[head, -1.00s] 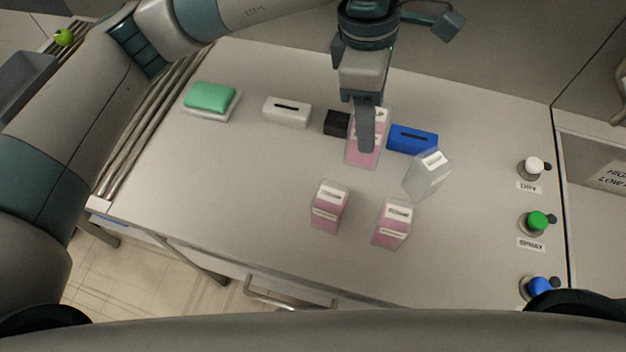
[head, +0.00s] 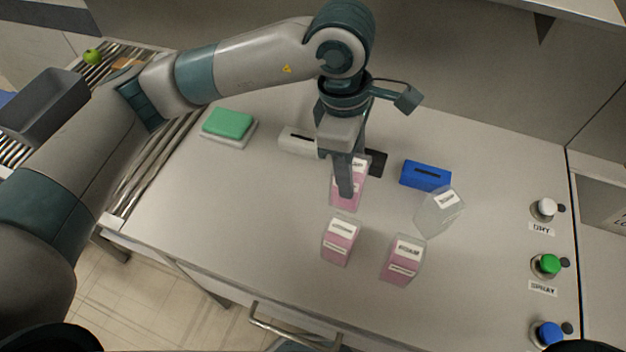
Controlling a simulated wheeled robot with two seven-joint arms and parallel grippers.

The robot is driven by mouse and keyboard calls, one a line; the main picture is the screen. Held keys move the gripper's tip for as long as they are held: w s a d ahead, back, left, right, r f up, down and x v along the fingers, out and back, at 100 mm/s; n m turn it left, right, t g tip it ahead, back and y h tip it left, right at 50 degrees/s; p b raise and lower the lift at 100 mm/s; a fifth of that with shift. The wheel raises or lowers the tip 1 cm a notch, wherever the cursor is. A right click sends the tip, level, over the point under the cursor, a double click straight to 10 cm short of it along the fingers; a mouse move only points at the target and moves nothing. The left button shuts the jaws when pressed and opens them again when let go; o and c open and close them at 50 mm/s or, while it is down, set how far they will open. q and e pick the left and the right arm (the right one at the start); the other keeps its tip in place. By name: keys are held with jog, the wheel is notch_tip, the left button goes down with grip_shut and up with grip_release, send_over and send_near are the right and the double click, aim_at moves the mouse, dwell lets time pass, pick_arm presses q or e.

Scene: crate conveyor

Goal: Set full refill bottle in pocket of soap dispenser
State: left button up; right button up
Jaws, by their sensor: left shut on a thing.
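My left gripper (head: 344,188) is shut on a pink refill bottle (head: 358,188), over the middle of the table; its finger covers part of the bottle. I cannot tell whether the bottle touches the table. Two other pink bottles, one at the middle (head: 340,243) and one to its right (head: 402,262), stand nearer me with white labels. A clear, colourless bottle (head: 438,214) stands at the right. Behind are a white slotted block (head: 298,141), a black block (head: 377,162) partly hidden by my gripper, and a blue slotted block (head: 425,176). I cannot tell which is the soap dispenser. My right gripper is not in view.
A green sponge-like block (head: 227,123) lies on a white dish (head: 240,138) at the back left. White (head: 543,208), green (head: 548,264) and blue (head: 548,334) buttons line the right edge. A roller conveyor (head: 150,180) runs along the left. The table's front left is clear.

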pick_arm(q)
jog(key=w+a+f+p, duration=0.1)
jog(key=a+f+p, duration=0.1)
jog(key=a+f, duration=0.2)
jog(key=a, duration=0.2)
jog(key=shift+w+a+p, duration=0.35)
jog(key=shift+w+a, duration=0.05)
jog(key=shift+f, duration=0.15)
notch_tip(320, 180, down, 4)
jog(key=shift+r+p, duration=0.1)
jog(key=shift+p, duration=1.05)
